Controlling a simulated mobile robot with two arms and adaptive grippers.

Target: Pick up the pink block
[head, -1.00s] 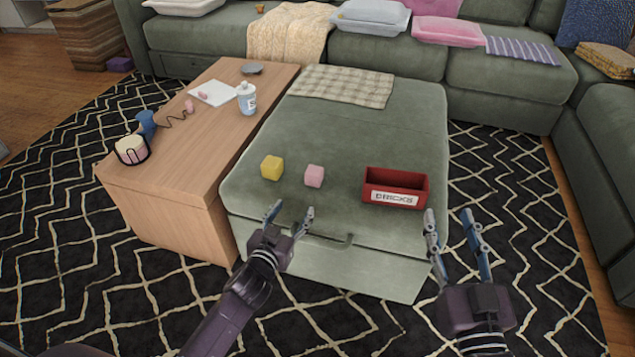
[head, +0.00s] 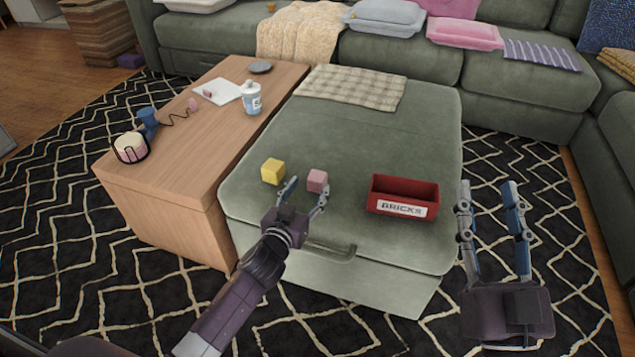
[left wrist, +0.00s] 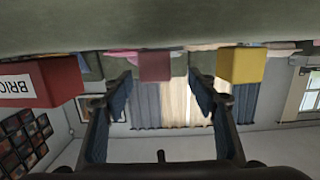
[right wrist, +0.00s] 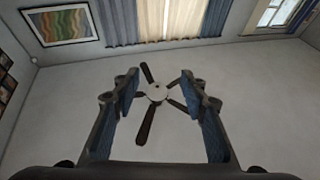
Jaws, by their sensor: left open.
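The pink block (head: 317,180) sits on the green ottoman (head: 390,130), near its front edge. My left gripper (head: 307,192) is open just in front of the block, its fingers pointing at it. In the left wrist view, which looks upside down, the pink block (left wrist: 155,64) is between and beyond the two open fingertips (left wrist: 160,84). My right gripper (head: 488,188) is open and empty, right of the ottoman above the rug. In the right wrist view its fingers (right wrist: 158,82) are apart, with only wall, ceiling and fan beyond.
A yellow cube (head: 273,171) sits left of the pink block; it also shows in the left wrist view (left wrist: 240,64). A red "BRICKS" box (head: 403,196) stands to the right. A wooden table (head: 175,165) adjoins the ottoman's left side. The ottoman's middle is clear.

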